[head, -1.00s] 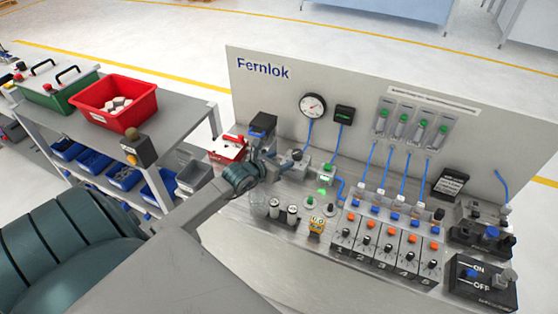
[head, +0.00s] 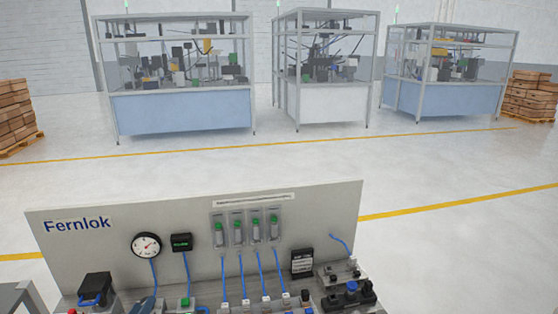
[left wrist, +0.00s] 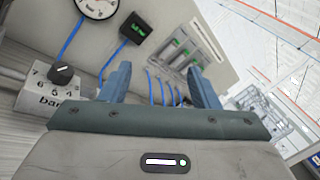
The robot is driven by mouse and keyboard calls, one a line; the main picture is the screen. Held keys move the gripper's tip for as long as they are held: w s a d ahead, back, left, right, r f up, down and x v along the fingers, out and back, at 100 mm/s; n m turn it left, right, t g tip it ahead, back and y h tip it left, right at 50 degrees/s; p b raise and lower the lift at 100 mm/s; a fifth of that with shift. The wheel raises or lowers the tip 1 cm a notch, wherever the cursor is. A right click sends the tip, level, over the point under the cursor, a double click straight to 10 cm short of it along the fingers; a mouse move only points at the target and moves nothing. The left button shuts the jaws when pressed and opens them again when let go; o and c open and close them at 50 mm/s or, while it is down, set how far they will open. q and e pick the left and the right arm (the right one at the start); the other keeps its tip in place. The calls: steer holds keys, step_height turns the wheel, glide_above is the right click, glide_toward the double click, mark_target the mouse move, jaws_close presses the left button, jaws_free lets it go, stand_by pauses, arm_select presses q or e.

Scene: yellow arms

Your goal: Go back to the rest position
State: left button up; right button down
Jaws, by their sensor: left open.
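My left gripper (left wrist: 160,84) shows in the left wrist view, its two blue-grey fingers wide apart with nothing between them. It is in front of the Fernlok panel (head: 100,245), facing the blue hoses. In the head view only a small blue-grey piece at the bottom edge (head: 146,305) may be part of it. The rest of the left arm is out of the head view. My right gripper is in neither view.
The round gauge (head: 146,245) and black display (head: 181,242) are on the panel; they also show close by in the left wrist view. A dial block (left wrist: 48,92) is at left there. Glass-walled machines (head: 180,80) stand far behind, across open floor.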

arm_select(q)
steer(key=s+a+r+n+t+y, duration=0.1)
steer(key=s+r+n+y, duration=0.2)
steer(key=n, duration=0.4)
steer(key=s+a+r+n+y, duration=0.2)
steer(key=s+n+y, duration=0.1)
steer(key=n+y, duration=0.25)
steer(key=s+a+f+n+g+y, duration=0.35)
steer(key=s+f+n+g, duration=0.2)
steer(key=n, duration=0.55)
steer(key=s+d+f+n+g+h, duration=0.3)
steer(key=s+d+f+g+h, duration=0.15)
steer(key=s+d, duration=0.35)
steer(key=s+d+f+n+g+h, duration=0.2)
steer(key=s+d+f+g+h, duration=0.3)
steer(key=s, duration=0.5)
step_height(320, 180, down, 39)
steer(key=a+g+b, duration=0.2)
steer(key=g+b, duration=0.1)
steer(key=b, duration=0.3)
steer(key=s+f+b, duration=0.5)
steer(key=s+f, duration=1.3)
steer(key=f, duration=0.4)
steer(key=shift+a+f+n+g+y, duration=0.3)
steer(key=shift+a+n+g+y, duration=0.05)
steer(key=shift+a+g+y, duration=0.1)
